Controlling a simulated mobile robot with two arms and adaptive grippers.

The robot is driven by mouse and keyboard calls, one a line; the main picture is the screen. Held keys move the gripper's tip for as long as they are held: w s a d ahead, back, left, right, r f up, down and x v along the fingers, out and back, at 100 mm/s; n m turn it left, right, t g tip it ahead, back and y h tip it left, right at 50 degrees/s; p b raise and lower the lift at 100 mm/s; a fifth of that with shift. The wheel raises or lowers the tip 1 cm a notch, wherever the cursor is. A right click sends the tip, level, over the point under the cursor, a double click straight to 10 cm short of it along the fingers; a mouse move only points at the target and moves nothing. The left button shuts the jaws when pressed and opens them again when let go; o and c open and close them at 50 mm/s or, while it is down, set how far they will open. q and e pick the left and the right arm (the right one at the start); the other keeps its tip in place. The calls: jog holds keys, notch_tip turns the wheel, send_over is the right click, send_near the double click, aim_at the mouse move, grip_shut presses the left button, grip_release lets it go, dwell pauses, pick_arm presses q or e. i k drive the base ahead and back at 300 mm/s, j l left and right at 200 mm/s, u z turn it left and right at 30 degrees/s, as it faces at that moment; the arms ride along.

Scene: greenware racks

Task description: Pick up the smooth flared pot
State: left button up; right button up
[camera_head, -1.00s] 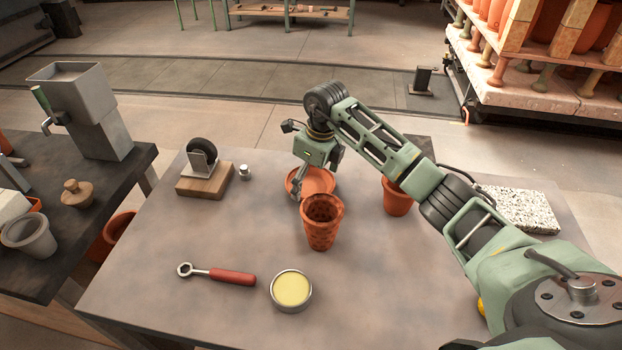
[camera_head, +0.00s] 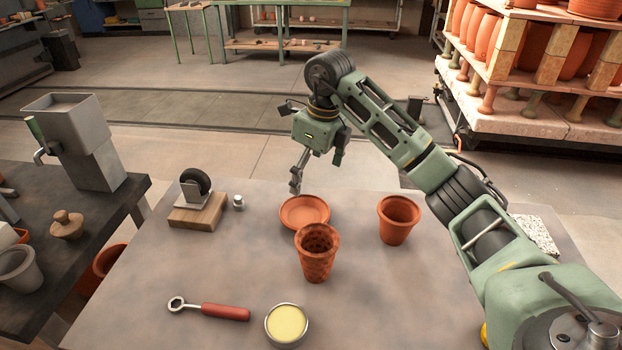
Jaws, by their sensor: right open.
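The smooth flared pot (camera_head: 398,220) is plain terracotta. It stands upright and empty on the grey table, right of centre, and now shows whole. My right gripper (camera_head: 317,172) is open and empty, above and behind the terracotta saucer (camera_head: 305,212), to the left of the smooth pot and apart from it. A second terracotta pot (camera_head: 316,258) with a dimpled wall stands upright in front of the saucer. It hides part of the saucer's near rim. My left gripper is not in view.
A red-handled ring tool (camera_head: 222,311) and a tin of yellow stuff (camera_head: 286,325) lie at the front. A wooden block with a wheel (camera_head: 197,213) and a small metal cylinder (camera_head: 239,202) are at the left. A speckled slab (camera_head: 535,235) is partly behind my right arm. The table (camera_head: 390,290) is clear around the smooth pot.

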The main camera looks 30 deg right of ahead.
aim_at(398, 215)
jog(key=z, duration=1.5)
